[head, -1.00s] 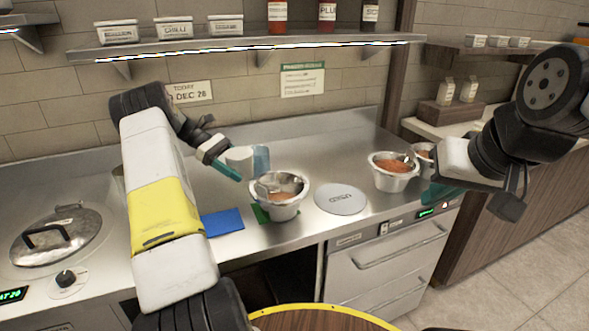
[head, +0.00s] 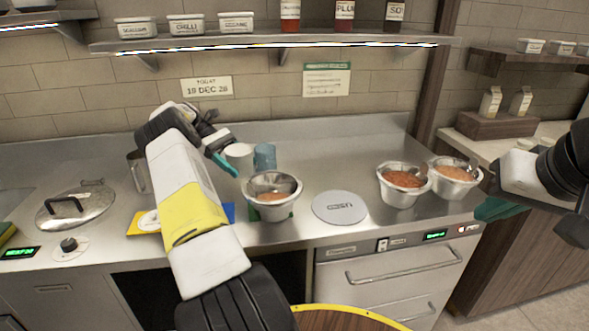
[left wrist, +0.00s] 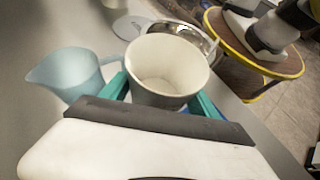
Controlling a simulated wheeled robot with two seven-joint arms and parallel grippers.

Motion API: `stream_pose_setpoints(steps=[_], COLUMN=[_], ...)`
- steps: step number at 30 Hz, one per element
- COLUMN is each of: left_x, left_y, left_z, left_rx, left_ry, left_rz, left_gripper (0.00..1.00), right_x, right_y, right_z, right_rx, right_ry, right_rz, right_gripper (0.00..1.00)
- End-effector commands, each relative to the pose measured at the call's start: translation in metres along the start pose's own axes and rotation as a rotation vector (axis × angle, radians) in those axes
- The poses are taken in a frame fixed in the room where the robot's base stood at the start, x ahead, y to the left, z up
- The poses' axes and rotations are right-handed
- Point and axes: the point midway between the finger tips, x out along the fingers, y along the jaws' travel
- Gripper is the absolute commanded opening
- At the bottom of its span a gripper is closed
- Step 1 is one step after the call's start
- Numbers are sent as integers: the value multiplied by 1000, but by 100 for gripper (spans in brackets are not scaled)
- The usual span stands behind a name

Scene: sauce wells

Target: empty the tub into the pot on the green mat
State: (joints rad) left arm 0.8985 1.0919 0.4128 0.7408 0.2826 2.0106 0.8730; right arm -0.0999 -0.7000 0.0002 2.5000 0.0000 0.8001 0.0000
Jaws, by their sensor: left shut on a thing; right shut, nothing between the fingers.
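My left gripper (head: 226,160) is shut on a white tub (head: 240,152), held above the counter behind and left of the pot. In the left wrist view the tub (left wrist: 165,68) sits between the teal fingers, its mouth facing the camera, and its visible inside looks bare. The metal pot (head: 272,207) stands on a green mat (head: 291,214), mostly covered by it, and holds orange-brown sauce. Its rim also shows behind the tub in the wrist view (left wrist: 204,38). My right gripper (head: 497,207) is shut and empty at the right, beyond the other pots.
A blue jug (head: 264,157) stands close to the tub. Two more sauce pots (head: 403,195) (head: 455,188) stand at the right, beyond a grey disc (head: 340,207). A blue mat (head: 229,213) and a yellow mat (head: 137,226) lie left. A shelf (head: 270,43) hangs above.

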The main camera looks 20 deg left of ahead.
Motion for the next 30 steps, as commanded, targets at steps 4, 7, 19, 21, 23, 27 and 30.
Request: stream_pose_setpoints(steps=[4,7,19,21,23,27,30], left_x=[5,7,3,3,2,3,4], left_y=[2,2,-2,-3,-3,-4,-5], left_z=[3,4,24,29,34,44,48], left_rx=[2,6,47,54,59,73,83], left_ry=[24,49,232,266,296,363,412], left_rz=[-14,-14,23,26,29,35,40], left_gripper=[14,14,14,14,14,14,14], right_x=[0,0,0,0,0,0,0], right_y=[0,0,0,0,0,0,0], right_z=[0,0,0,0,0,0,0], right_rx=[0,0,0,0,0,0,0], right_ry=[0,0,0,0,0,0,0], right_rz=[0,0,0,0,0,0,0], right_gripper=[0,0,0,0,0,0,0])
